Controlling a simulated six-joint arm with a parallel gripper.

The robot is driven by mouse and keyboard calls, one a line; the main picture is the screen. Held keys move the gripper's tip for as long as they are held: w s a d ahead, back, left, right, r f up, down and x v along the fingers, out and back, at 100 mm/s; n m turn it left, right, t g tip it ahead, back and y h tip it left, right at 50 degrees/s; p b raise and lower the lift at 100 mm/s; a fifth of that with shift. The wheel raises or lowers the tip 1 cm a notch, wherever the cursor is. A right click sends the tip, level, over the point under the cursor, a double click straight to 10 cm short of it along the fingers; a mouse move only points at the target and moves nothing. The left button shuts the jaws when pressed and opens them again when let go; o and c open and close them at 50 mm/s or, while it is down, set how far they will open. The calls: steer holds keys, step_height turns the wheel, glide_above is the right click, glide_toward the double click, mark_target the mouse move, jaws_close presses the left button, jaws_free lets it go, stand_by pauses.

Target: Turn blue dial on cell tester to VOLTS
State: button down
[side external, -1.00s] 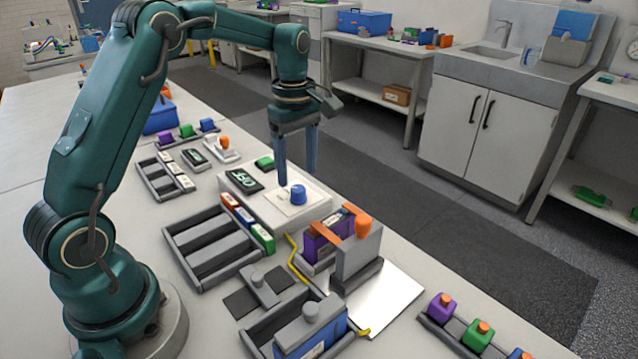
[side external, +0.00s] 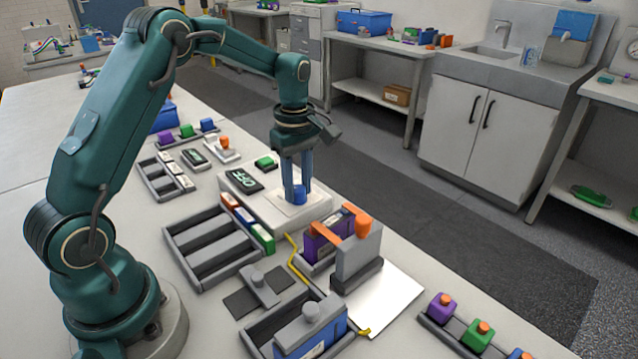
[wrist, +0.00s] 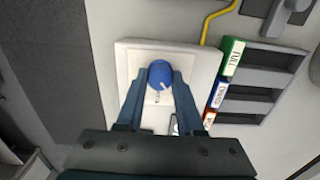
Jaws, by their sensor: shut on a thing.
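The blue dial (side external: 300,196) sits on the white cell tester (side external: 262,206). My gripper (side external: 298,192) is down at the dial with a finger on each side, shut on it. In the wrist view the dial (wrist: 160,75) shows between the two fingertips (wrist: 161,80), with a light pointer mark on its lower right. Small marks show on the plate below it, too small to read. The tester's dark display (side external: 241,181) reads OFF in pale letters.
A grey rack with orange, blue and green labelled binders (side external: 248,222) stands in front of the tester. A purple cell in a holder with an orange clamp (side external: 330,235) is close on the right. A yellow cable (side external: 296,262) lies nearby.

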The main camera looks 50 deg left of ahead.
steer(key=m, duration=0.4)
steer(key=shift+m, duration=1.8)
steer(key=c, duration=0.5)
jaws_free()
steer(key=shift+c, duration=0.2)
steer(key=shift+r, duration=0.1)
